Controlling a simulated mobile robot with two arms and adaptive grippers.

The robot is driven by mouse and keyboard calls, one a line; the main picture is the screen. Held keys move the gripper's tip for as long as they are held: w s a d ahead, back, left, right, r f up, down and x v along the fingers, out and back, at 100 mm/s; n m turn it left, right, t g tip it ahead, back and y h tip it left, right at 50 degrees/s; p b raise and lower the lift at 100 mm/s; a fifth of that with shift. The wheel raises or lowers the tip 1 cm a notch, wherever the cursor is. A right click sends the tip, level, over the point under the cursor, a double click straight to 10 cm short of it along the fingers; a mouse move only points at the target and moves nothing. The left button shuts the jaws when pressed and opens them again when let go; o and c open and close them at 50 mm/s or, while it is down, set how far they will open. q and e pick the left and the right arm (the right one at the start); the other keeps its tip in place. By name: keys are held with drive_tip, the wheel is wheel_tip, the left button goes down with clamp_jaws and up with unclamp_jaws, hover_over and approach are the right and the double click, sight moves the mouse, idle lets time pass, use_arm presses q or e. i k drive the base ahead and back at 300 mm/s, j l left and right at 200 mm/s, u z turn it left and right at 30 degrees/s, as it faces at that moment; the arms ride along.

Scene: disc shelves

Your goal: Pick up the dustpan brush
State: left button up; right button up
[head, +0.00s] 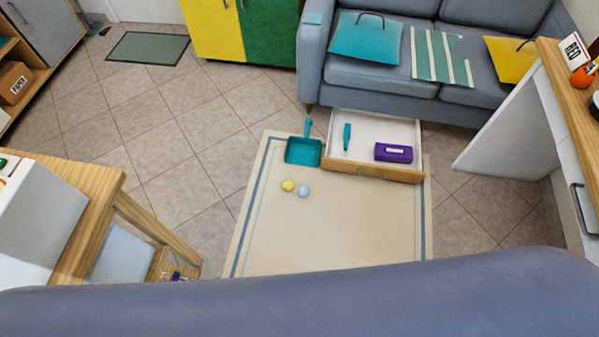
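A teal dustpan (303,150) lies on the beige rug at its far left corner, with its handle pointing away toward the sofa. A slim teal object (347,136) lies in the open drawer just right of the dustpan; I cannot tell at this size whether it is the brush. No bristles can be made out on either. Neither of my grippers is in view.
The white drawer (371,130) has a wooden front and also holds a purple box (393,153). A yellow ball (288,186) and a blue ball (303,192) lie on the rug (340,230). A blue-grey surface (300,295) spans the bottom. Tiled floor is clear at left.

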sight(347, 127)
drive_tip(key=i+l+u, duration=0.1)
drive_tip(key=i+l, duration=0.25)
drive_tip(key=i, duration=0.15)
drive_tip(key=i+l+u, duration=0.15)
drive_tip(key=i+l, duration=0.25)
drive_tip(key=i, duration=0.1)
